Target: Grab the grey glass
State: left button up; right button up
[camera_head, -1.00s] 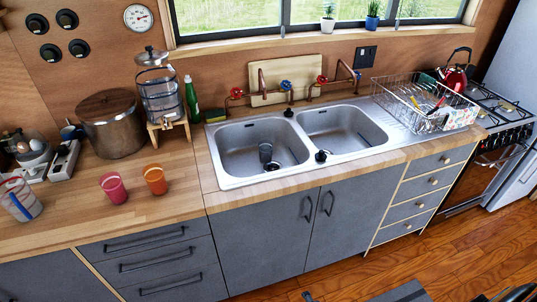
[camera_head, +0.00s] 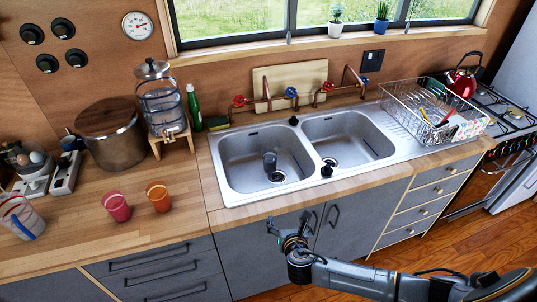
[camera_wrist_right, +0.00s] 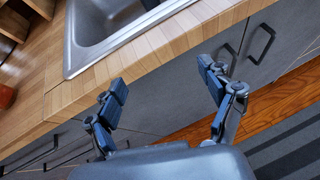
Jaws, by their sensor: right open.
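The grey glass (camera_head: 270,161) is a small dark cup in the left basin of the steel sink (camera_head: 232,192), near its drain. It does not show in the right wrist view. My right gripper (camera_head: 289,224) is in front of the cabinet doors, below the counter's front edge and short of the sink. In the right wrist view its two fingers (camera_wrist_right: 162,78) are spread with nothing between them. My left gripper is not in view.
A pink cup (camera_head: 117,207) and an orange cup (camera_head: 159,197) stand on the counter (camera_head: 165,222) left of the sink. Copper taps (camera_head: 267,92) rise behind the basins. A wire dish rack (camera_head: 400,103) stands to the right. The counter edge lies between gripper and sink.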

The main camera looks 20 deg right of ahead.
aim_at(270, 156)
jog(key=i+l, duration=0.15)
jog(key=i, duration=0.25)
jog(key=i+l, duration=0.15)
jog(key=i, duration=0.2)
jog(key=i+l, duration=0.15)
jog(key=i, duration=0.25)
